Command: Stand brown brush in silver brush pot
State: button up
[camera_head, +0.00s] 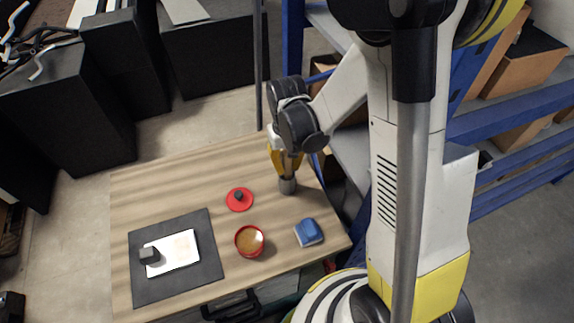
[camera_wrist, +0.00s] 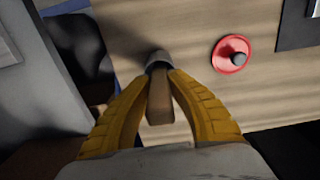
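The brown brush (camera_head: 291,165) stands upright between the yellow fingers of my gripper (camera_head: 287,172). In the wrist view, my gripper (camera_wrist: 160,78) has its fingertips closed in on both sides of the brush (camera_wrist: 160,100), with gaps nearer the palm. The silver brush pot (camera_head: 288,187) stands on the table directly below the fingertips. Its rim also shows just beyond them in the wrist view (camera_wrist: 158,57). The brush's lower end is at the pot's mouth. The fingers hide how far inside it is.
A red lid-like disc with a dark knob (camera_head: 238,200) lies left of the pot. A red bowl (camera_head: 249,240) and a blue block (camera_head: 309,232) are nearer the front. A dark mat (camera_head: 140,285) bears white paper and a grey block. Blue shelving (camera_head: 292,50) stands beyond the table.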

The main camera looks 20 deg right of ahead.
jog(key=o, duration=0.3)
notch_tip(320, 180, up, 13)
jog(key=p, duration=0.3)
jog(key=shift+f, duration=0.2)
jog(key=s+r+t, duration=0.7)
jog(key=s+r, duration=0.4)
jog(key=shift+w+f, duration=0.1)
notch_tip(320, 180, down, 15)
jog(key=b, duration=1.5)
